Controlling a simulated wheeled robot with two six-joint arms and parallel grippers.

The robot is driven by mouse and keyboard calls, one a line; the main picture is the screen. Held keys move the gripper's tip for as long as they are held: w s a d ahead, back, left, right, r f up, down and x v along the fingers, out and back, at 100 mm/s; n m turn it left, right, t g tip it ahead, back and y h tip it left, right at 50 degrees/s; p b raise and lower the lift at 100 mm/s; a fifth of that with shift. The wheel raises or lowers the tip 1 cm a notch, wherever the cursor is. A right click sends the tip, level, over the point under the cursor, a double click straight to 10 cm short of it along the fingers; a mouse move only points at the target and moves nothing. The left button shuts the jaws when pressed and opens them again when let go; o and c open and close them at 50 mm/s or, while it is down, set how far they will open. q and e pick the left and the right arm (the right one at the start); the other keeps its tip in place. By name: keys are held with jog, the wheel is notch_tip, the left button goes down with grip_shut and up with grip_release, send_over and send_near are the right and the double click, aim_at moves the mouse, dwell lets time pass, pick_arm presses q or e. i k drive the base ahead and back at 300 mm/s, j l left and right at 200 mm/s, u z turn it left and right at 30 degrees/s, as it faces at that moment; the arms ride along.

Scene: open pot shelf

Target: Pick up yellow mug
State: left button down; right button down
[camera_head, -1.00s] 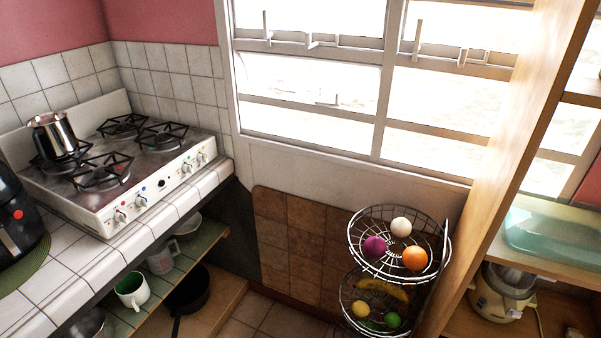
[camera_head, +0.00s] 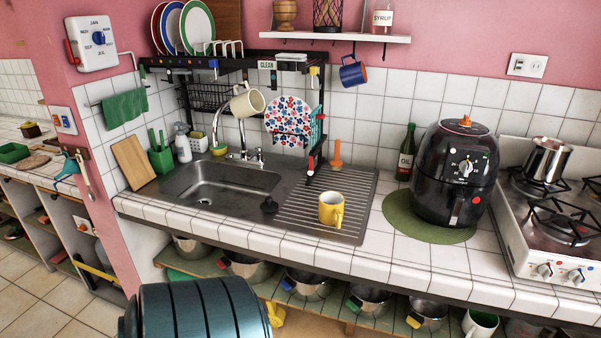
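A yellow mug (camera_head: 331,209) stands upright on the ribbed metal drainboard (camera_head: 352,190), to the right of the sink (camera_head: 215,190). Its handle faces the front right. Nothing touches it. A cream mug (camera_head: 247,103) hangs from the rack above the sink, and a blue mug (camera_head: 353,72) hangs under the wall shelf. Neither of my grippers is in view.
A black air fryer (camera_head: 456,172) stands on a green mat right of the drainboard, beside the stove (camera_head: 560,220). A large teal ribbed cylinder (camera_head: 195,310) is in the front, below the counter. Pots fill the lower shelf.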

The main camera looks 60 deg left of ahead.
aim_at(333, 211)
jog(key=u, duration=1.8)
